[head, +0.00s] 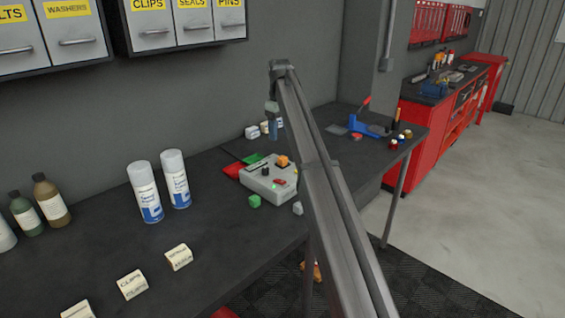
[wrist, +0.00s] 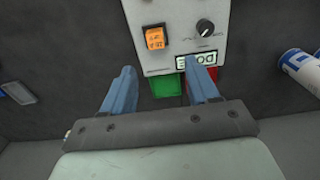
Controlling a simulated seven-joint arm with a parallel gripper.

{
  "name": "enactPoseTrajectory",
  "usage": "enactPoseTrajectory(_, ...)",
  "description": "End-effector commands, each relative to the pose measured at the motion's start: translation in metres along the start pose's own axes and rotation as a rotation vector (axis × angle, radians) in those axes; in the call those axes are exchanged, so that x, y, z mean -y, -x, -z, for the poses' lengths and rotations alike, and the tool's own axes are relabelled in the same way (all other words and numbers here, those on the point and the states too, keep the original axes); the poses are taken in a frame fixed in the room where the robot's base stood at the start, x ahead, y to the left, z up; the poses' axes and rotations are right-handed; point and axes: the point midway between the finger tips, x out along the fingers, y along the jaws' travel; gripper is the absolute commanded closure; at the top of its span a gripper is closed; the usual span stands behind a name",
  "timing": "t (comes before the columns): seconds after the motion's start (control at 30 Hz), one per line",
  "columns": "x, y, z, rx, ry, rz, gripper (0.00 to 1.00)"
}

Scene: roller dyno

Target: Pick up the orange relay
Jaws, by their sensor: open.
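The orange relay (head: 282,161) sits on the top of a light grey control box (head: 258,186) on the dark bench. In the wrist view the orange relay (wrist: 156,38) is a small orange block with faint markings, on the box panel (wrist: 178,22) beside a black knob. My gripper (head: 273,133) is above and behind the box in the head view, partly hidden by my arm. In the wrist view my gripper (wrist: 164,70) has its two blue fingers well apart with nothing between them held. The relay lies beyond the fingertips, slightly left of the middle between them.
Green (wrist: 168,86) and red (head: 236,171) flat patches lie by the box's back edge. A green block (head: 254,201) and a pale block (head: 298,208) lie before it. Two spray cans (head: 145,192) stand left. A blue device (head: 369,127) is at the right.

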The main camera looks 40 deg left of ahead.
Motion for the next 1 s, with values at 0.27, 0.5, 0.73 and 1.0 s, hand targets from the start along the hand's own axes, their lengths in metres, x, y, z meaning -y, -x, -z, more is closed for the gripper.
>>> enactPoseTrajectory(0.27,0.000,-0.046,-0.001,0.001,0.000,0.001,0.40)
enactPoseTrajectory(0.5,-0.002,-0.057,-0.001,0.000,0.000,0.000,0.40)
enactPoseTrajectory(0.73,-0.007,-0.084,-0.005,0.001,0.000,0.001,0.40)
enactPoseTrajectory(1.0,-0.007,-0.104,-0.004,-0.001,0.001,0.000,0.40)
